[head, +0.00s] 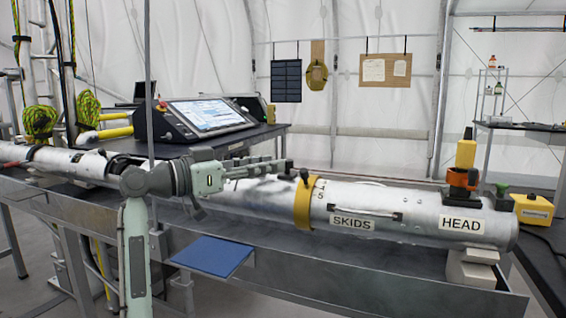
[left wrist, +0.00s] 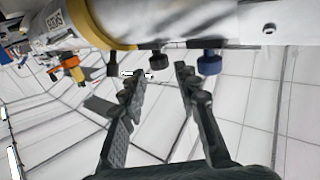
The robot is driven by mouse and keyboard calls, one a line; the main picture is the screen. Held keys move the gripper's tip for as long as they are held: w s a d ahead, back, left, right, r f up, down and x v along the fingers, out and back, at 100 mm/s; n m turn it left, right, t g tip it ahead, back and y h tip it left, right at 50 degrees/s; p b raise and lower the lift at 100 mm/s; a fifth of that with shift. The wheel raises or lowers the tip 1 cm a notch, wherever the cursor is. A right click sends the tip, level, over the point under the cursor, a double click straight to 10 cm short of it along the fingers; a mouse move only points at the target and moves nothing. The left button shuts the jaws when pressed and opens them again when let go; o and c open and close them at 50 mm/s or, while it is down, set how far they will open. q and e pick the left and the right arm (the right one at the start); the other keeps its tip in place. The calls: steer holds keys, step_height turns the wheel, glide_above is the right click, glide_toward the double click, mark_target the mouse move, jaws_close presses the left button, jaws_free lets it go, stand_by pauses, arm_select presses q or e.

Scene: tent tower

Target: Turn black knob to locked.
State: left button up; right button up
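A silver cylinder (head: 260,193) lies lengthwise with a yellow band (head: 303,204) and labels SKIDS and HEAD. My left gripper (head: 287,166) reaches along its upper side, fingertips just left of a small black knob (head: 304,175) by the band. In the left wrist view, the gripper (left wrist: 158,74) is open and empty. A black knob (left wrist: 162,59) shows between and just beyond the fingertips, apart from them. A blue knob (left wrist: 210,62) is to its right, and another dark knob (left wrist: 112,63) is to its left near the band. Knob markings are not readable. My right gripper is not in view.
The cylinder rests along a grey metal trough (head: 380,262). An orange and black fitting (head: 462,180) and a yellow bottle-shaped item (head: 466,150) stand at its HEAD end. A console (head: 205,116) stands behind on a table. A blue panel (head: 212,255) is in front.

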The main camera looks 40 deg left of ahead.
arm_select(q)
steer(key=v, duration=0.6)
steer(key=shift+s, duration=0.25)
steer(key=shift+a, duration=0.1)
